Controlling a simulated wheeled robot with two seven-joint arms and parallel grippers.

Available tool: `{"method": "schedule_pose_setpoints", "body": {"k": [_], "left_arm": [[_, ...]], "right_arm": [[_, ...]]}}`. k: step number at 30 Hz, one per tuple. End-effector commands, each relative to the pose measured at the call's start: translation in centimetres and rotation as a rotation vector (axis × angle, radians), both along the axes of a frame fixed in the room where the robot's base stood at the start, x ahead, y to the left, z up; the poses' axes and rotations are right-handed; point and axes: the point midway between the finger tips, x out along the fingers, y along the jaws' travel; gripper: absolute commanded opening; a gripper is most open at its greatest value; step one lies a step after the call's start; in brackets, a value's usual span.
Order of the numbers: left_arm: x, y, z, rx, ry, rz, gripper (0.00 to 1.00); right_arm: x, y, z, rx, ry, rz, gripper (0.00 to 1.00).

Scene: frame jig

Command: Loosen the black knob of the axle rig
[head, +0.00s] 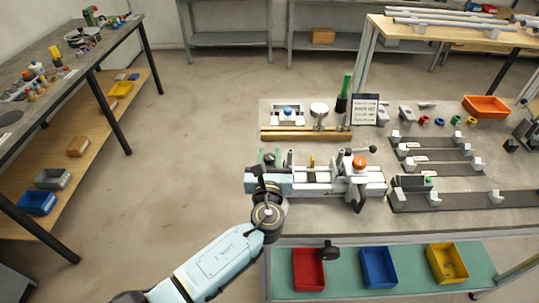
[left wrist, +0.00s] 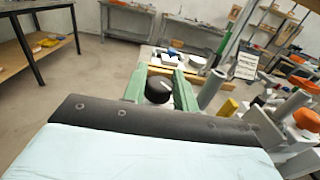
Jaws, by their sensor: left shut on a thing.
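The axle rig (head: 318,177) is a long grey and white fixture with an orange knob (head: 359,162), lying along the front of the grey bench. My left gripper (head: 267,160) is at the rig's left end. In the left wrist view its two green fingers (left wrist: 159,84) stand on either side of the round black knob (left wrist: 158,92), shut on it. The knob has a pale mark on its top. In the head view the knob is mostly hidden by my gripper and wrist. My right gripper is not in view.
Behind the rig are a wooden bar (head: 290,135), a green-handled tool (head: 345,93) and a small sign (head: 365,109). Dark rails with grey blocks (head: 433,198) lie to the right. An orange bin (head: 486,106) stands at the back right. Red, blue and yellow bins sit on the lower shelf.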

Motion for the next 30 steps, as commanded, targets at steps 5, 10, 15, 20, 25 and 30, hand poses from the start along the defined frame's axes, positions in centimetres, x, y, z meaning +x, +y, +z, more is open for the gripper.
{"method": "schedule_pose_setpoints", "body": {"k": [5, 10, 15, 20, 25, 30], "left_arm": [[-0.02, -0.13, -0.20, -0.002, 0.002, 0.101, 0.06], [0.00, -0.06, -0.16, 0.000, 0.001, 0.164, 0.06], [0.02, -0.03, -0.07, 0.000, 0.001, 0.195, 0.06], [0.03, 0.03, -0.04, 0.001, 0.000, 0.203, 0.06], [0.04, 0.03, -0.02, 0.001, 0.000, 0.203, 0.06], [0.04, 0.03, -0.01, 0.000, 0.000, 0.202, 0.35]], "right_arm": [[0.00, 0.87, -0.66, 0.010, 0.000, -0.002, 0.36], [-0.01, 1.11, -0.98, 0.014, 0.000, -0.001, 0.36], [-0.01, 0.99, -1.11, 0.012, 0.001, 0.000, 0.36], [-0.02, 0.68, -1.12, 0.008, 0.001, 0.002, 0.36], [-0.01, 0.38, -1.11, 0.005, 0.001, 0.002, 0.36], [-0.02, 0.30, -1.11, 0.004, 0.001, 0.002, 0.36]]}}
